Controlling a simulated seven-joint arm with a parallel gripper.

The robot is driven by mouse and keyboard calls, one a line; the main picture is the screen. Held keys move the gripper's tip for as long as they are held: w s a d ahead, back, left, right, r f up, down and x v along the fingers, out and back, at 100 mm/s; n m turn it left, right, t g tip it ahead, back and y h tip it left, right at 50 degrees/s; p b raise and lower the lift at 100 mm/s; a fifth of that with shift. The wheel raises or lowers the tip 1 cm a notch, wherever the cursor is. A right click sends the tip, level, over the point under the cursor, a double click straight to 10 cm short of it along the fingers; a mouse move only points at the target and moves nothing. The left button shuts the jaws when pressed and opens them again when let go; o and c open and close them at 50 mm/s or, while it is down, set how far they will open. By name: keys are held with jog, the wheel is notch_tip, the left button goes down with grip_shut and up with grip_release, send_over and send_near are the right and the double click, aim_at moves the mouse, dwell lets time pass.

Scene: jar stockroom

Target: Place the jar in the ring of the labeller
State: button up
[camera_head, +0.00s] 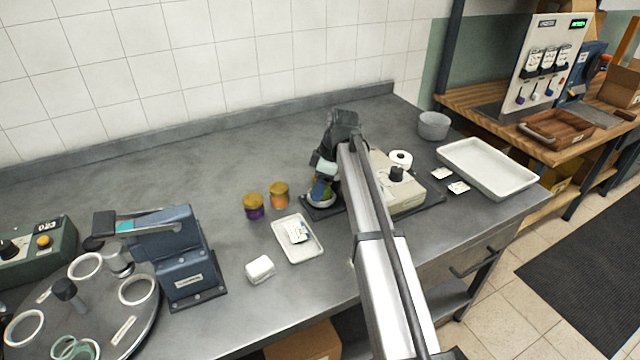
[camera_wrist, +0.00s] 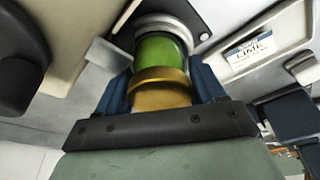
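A jar with green contents (camera_wrist: 160,50) and a gold lid (camera_wrist: 159,88) stands lid toward me in the wrist view. Its far end is at the pale ring (camera_wrist: 170,20) of the labeller, and looks to be inside it. My gripper (camera_wrist: 160,90) has a blue finger on each side of the lid, apparently touching it. In the head view my gripper (camera_head: 322,182) is down at the left side of the beige labeller (camera_head: 408,196), and the jar is mostly hidden there.
Two gold-lidded jars, purple (camera_head: 254,207) and orange (camera_head: 279,194), stand left of the labeller near a small white tray (camera_head: 312,250). A large white tray (camera_head: 487,168) and grey bowl (camera_head: 433,125) are to the right. A blue machine (camera_head: 180,255) and turntable (camera_head: 135,325) are left.

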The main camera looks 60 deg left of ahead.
jog(key=shift+o, duration=1.3)
jog(key=v, duration=1.2)
jog(key=shift+r, duration=0.2)
